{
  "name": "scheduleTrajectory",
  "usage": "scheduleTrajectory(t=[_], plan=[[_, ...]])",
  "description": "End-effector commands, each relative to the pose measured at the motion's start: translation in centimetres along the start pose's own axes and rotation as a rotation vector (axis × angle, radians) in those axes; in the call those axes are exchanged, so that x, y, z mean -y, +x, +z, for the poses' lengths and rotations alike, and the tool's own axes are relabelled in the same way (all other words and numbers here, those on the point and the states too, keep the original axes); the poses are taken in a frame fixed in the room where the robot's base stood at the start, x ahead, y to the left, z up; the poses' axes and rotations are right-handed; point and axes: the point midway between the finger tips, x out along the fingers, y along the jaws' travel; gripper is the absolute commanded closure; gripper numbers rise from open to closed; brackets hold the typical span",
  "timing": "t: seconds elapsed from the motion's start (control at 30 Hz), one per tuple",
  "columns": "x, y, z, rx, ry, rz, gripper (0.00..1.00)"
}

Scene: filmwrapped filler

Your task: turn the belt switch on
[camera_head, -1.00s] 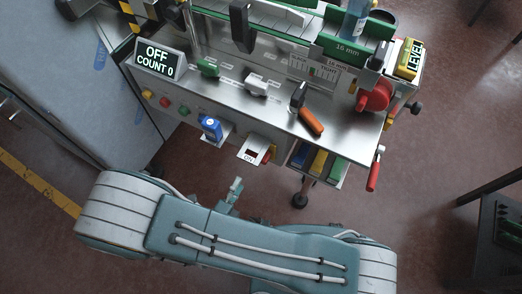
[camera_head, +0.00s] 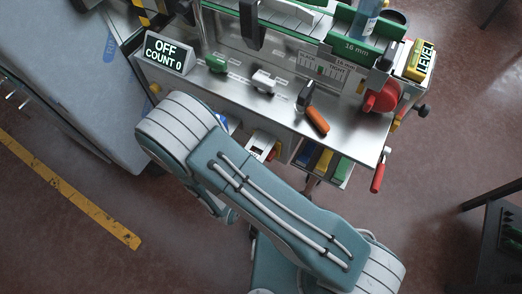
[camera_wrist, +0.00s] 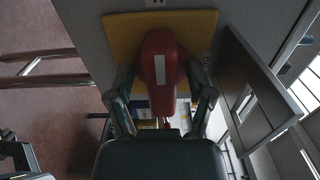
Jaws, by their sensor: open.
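In the wrist view, a red handle (camera_wrist: 159,68) with a white stripe stands on a yellow plate (camera_wrist: 122,38) fixed to a grey panel. It looks like a rotary switch; no label confirms that it is the belt switch. My gripper (camera_wrist: 162,98) is open, with one finger to each side of the handle's lower part. I cannot tell whether they touch it. In the head view, my arm covers the machine's front left and the gripper is hidden. The display (camera_head: 168,54) on the machine reads OFF, COUNT 0.
The steel worktop (camera_head: 235,88) carries a green clip (camera_head: 216,63), a white clip (camera_head: 264,80) and an orange-handled tool (camera_head: 316,120). A red wheel (camera_head: 382,97) and a red-handled crank (camera_head: 378,178) are at its right. Coloured bins (camera_head: 323,160) sit below. A grey cabinet (camera_head: 70,70) stands left.

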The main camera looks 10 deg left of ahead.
Motion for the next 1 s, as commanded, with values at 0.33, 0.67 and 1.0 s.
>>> scheduleTrajectory(t=[0.33, 0.67, 1.0], plan=[[-0.02, -0.04, 0.03, 0.0, 0.0, 0.001, 1.0], [-0.13, -0.05, 0.0, 0.0, 0.018, 0.004, 1.0], [-0.23, -0.07, -0.02, 0.0, 0.195, 0.006, 1.0]])
